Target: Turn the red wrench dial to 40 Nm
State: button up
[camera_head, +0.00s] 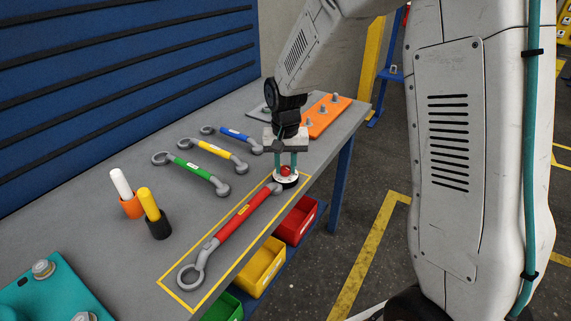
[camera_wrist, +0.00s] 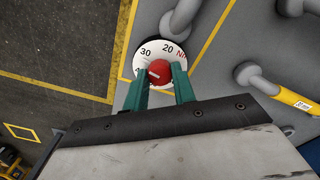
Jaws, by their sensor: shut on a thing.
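The red wrench (camera_head: 238,222) lies inside a yellow outlined rectangle on the grey bench. Its dial (camera_head: 287,177) is at the far end, a white disc with a black rim and a red knob. In the wrist view the dial (camera_wrist: 147,53) shows the numbers 30 and 20 and part of "Nm"; the red knob (camera_wrist: 159,72) has a pale pointer line. The lower part of the scale is hidden by my fingers. My gripper (camera_head: 287,166) points down over the dial, its teal fingers shut on the red knob; it also shows in the wrist view (camera_wrist: 160,84).
Blue (camera_head: 232,134), yellow (camera_head: 215,151) and green (camera_head: 192,170) wrenches lie left of my gripper. An orange block with studs (camera_head: 328,115) stands behind it. White and yellow markers (camera_head: 149,205) stand nearer. Red and yellow bins (camera_head: 262,266) hang below the bench's right edge.

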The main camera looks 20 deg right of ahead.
aim_at(286, 168)
jog(key=n, duration=0.4)
jog(key=shift+n, duration=1.9)
jog(key=o, duration=1)
jog(key=shift+r, duration=0.1)
notch_tip(286, 168, up, 8)
jog(key=shift+f, duration=0.15)
